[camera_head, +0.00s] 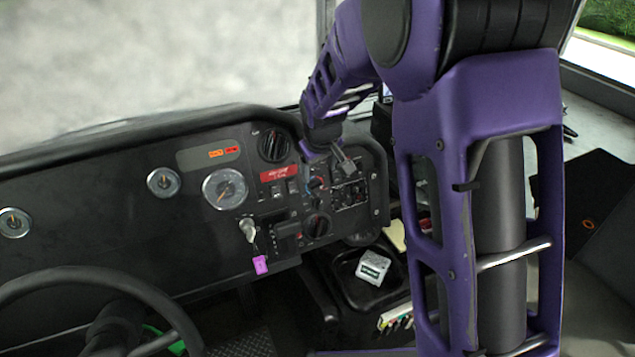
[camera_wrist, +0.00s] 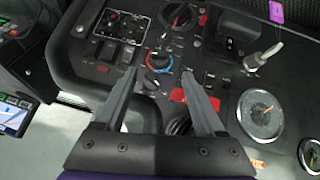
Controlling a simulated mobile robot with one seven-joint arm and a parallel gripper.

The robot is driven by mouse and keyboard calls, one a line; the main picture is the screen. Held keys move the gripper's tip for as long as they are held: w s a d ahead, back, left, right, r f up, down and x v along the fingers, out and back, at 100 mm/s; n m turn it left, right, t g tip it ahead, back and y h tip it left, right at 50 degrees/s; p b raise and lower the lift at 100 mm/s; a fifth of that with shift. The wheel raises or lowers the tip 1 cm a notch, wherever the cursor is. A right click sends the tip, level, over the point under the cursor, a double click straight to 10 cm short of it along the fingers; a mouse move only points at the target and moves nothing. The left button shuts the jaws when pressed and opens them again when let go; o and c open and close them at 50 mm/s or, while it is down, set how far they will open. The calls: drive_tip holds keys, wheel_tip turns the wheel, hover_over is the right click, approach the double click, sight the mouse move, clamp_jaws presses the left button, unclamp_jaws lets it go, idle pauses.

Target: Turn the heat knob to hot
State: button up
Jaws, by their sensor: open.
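The heat knob (camera_wrist: 158,59) is a small dark knob with a red and blue ring on the black dashboard panel. It also shows in the head view (camera_head: 317,183), left of my gripper. My gripper (camera_wrist: 158,71) is open, with its two grey fingers pointing at the panel. In the wrist view the knob appears between the two fingertips, slightly beyond them. In the head view my gripper (camera_head: 344,160) is close to the panel at the dashboard's right end. I cannot tell whether the fingers touch anything. The knob's exact pointer angle is too small to read.
A larger black knob (camera_wrist: 179,17) sits below the heat knob on the dash, also seen in the head view (camera_head: 319,224). Switches and a red label (camera_head: 279,173) are close by. A key with a purple tag (camera_head: 260,265) hangs left. The steering wheel (camera_head: 95,285) is lower left.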

sight(318, 187)
drive_tip(key=x, duration=0.9)
drive_tip(key=shift+r+b, duration=0.1)
drive_tip(key=shift+b, duration=0.3)
clamp_jaws()
